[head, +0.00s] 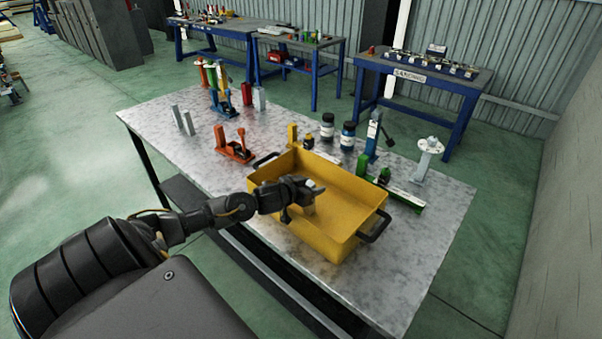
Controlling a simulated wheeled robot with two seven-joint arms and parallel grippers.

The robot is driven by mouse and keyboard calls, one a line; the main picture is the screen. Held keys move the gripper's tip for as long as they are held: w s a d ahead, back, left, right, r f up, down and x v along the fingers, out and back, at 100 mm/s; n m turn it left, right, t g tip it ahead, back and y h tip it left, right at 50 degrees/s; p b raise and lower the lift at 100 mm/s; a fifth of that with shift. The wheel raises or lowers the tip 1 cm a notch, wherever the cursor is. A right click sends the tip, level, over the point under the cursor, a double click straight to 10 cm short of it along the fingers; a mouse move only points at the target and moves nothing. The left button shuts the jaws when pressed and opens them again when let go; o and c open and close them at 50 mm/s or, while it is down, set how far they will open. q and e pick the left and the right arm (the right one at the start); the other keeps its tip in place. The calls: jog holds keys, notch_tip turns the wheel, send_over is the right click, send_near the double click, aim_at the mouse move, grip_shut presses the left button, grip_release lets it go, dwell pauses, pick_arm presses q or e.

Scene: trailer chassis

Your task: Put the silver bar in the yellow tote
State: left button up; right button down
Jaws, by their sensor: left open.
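The yellow tote (345,243) stands on the metal table with its dark handles at two ends. My left gripper (306,192) reaches in from the left and is over the inside of the tote, with its jaws open. A small pale grey piece, which looks like a silver bar (309,206), shows right at the fingers within the tote; the gripper hides much of it, and I cannot tell whether it touches the floor of the tote. My right gripper is out of view.
An orange clamp (235,148) is left of the tote. Dark bottles (347,136), a blue clamp (373,137) and a green clamp (398,190) stand behind and right of it. The table (405,258) is clear at the front right.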

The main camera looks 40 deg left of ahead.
pick_arm(q)
jog(key=b+v, duration=0.1)
jog(key=v, duration=1)
jog(key=shift+s, duration=0.25)
jog(key=shift+r, duration=0.1)
